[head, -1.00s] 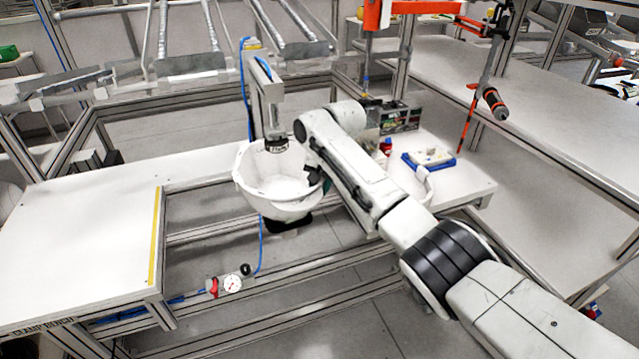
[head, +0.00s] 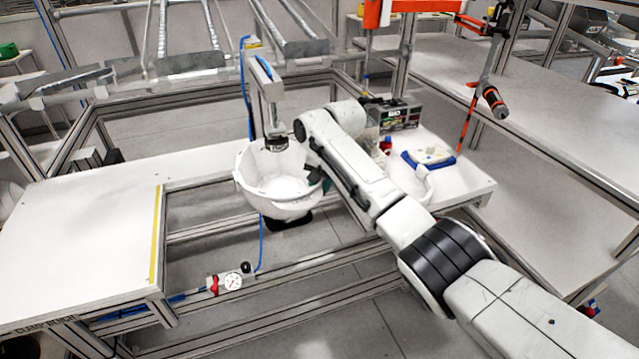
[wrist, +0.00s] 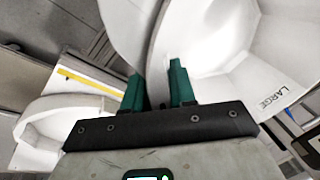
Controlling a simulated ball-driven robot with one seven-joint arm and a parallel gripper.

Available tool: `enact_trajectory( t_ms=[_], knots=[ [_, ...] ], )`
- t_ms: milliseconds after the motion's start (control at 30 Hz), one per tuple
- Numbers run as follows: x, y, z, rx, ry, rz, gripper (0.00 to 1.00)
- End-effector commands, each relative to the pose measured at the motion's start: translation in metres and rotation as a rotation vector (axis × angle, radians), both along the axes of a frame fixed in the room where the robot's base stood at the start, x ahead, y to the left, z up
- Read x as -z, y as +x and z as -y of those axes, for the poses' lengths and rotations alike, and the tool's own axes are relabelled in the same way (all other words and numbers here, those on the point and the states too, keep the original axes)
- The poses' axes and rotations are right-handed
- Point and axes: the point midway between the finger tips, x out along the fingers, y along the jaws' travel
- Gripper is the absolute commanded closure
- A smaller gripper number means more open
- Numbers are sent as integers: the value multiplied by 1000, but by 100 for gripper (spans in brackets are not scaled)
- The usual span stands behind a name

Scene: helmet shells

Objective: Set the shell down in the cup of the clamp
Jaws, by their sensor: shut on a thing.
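The shell (head: 262,192) is a white bowl, open side up, under the head of the clamp (head: 268,105) in the head view. The black cup (head: 290,222) shows just below the shell's underside; I cannot tell whether they touch. My gripper is at the shell's right rim, its fingers mostly hidden behind my arm in the head view. In the wrist view the green fingers (wrist: 157,88) are shut on the shell's wall, one on each side. The shell's pale inside (wrist: 215,35) fills the upper right, near the printed word LARGE.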

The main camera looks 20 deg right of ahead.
Motion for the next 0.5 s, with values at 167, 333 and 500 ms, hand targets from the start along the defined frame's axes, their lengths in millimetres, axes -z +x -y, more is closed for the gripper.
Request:
enact_trajectory(
  t_ms=[167, 333, 500],
  knots=[
    [-1, 1, 0, 0, 1, 2, 100],
    [1, 1, 0, 1, 2, 3, 100],
    [1, 1, 0, 0, 1, 3, 70]
  ],
)
